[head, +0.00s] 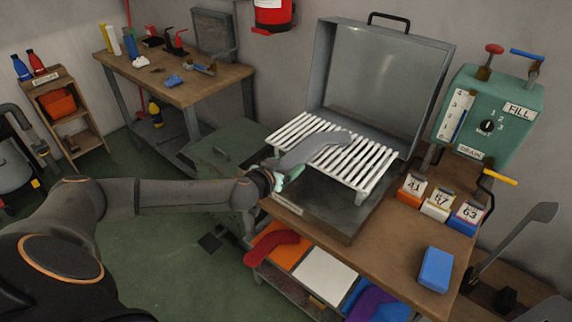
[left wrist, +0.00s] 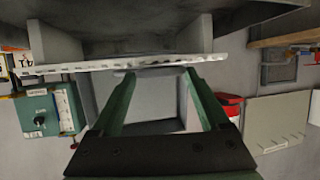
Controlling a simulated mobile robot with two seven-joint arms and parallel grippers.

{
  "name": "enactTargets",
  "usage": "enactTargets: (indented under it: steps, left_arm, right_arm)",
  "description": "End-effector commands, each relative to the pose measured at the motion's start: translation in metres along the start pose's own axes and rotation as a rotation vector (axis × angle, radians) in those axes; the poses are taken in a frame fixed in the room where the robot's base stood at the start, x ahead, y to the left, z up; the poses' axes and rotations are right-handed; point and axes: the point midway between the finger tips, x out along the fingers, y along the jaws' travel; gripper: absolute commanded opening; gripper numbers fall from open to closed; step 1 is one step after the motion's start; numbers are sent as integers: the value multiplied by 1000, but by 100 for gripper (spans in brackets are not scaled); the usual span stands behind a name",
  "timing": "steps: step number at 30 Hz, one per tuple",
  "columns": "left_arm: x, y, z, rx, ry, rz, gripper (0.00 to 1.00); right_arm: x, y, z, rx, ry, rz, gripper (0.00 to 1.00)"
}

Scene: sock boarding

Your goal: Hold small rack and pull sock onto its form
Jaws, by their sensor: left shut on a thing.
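A grey sock (head: 312,150) lies across the white slatted rack (head: 372,180), its toe toward the right. My left gripper (head: 279,180) is at the rack's front-left edge, shut on the sock's near end. In the left wrist view, the green fingers (left wrist: 156,76) reach the thin grey edge of the sock, close against the slotted white rack (left wrist: 85,66). At the lower right, a grey foot-shaped form (head: 515,240) stands up at a slant; its base is partly out of view. My right gripper is not in view.
An open metal lid (head: 380,75) stands behind the rack. A green control box (head: 487,115), numbered blocks (head: 436,205) and a blue block (head: 436,269) are to the right. A red sock (head: 275,246) and a purple one (head: 372,303) lie on the lower shelf.

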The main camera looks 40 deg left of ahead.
Motion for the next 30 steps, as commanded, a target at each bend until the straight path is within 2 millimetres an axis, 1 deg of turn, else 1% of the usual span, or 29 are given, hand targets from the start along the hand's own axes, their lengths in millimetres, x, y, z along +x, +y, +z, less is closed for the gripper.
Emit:
enactTargets:
  steps: [5,6,11,25,29,30]
  left_arm:
    - [2,0,5,-1,-1,0,48]
    - [2,0,4,-1,-1,0,81]
    - [1,0,4,0,-1,0,99]
    - [1,-1,2,2,1,-2,100]
    - [-21,-1,5,1,-3,0,100]
    - [-28,-2,9,2,-5,1,100]
  right_arm:
    - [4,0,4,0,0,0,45]
    - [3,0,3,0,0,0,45]
    - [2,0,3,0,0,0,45]
    - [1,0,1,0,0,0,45]
    - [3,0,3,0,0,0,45]
    - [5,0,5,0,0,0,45]
